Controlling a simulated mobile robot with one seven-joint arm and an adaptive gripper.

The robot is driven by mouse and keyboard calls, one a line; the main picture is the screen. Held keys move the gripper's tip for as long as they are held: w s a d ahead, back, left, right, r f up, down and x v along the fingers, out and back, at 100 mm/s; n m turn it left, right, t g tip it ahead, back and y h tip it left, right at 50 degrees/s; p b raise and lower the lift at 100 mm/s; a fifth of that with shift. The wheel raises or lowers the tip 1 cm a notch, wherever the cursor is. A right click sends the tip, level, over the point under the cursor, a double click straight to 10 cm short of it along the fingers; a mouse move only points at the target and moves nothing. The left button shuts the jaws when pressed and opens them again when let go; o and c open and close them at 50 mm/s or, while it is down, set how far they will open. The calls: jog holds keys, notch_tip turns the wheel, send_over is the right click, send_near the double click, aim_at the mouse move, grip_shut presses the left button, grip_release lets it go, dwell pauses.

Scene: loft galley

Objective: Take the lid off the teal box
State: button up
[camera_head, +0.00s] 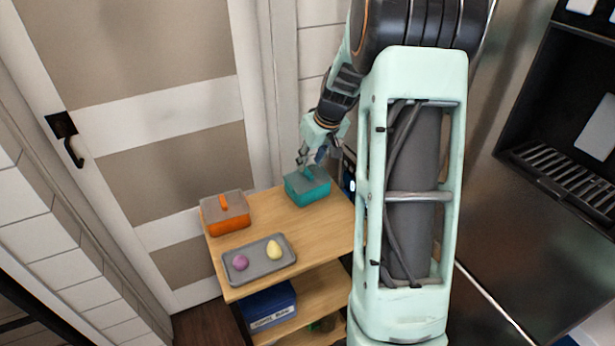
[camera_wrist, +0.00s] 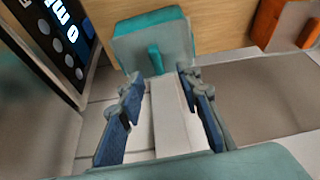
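The teal box (camera_head: 308,196) stands at the back right of the wooden cart top. Its grey lid (camera_head: 294,183) is on it, with a teal bar handle (camera_head: 309,174) on top. My gripper (camera_head: 311,164) is just above the lid, close to the handle. In the wrist view the lid (camera_wrist: 178,45) and handle (camera_wrist: 155,58) are at the top. My gripper's fingers (camera_wrist: 158,80) are spread apart, with the handle just beyond the gap between their tips. Nothing is held. Whether a fingertip touches the handle is not clear.
An orange box (camera_head: 229,218) with a grey lid stands at the left. A grey tray (camera_head: 258,265) at the front holds a purple item (camera_head: 240,262) and a yellow item (camera_head: 274,250). A blue bin (camera_head: 270,308) is on the lower shelf. A dark panel (camera_wrist: 55,40) stands close beside the teal box.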

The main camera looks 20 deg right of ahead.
aim_at(307, 172)
jog(key=x, duration=0.5)
jog(key=shift+d+f, duration=0.1)
jog(key=shift+d, duration=0.1)
jog(key=shift+s, duration=0.1)
grip_shut()
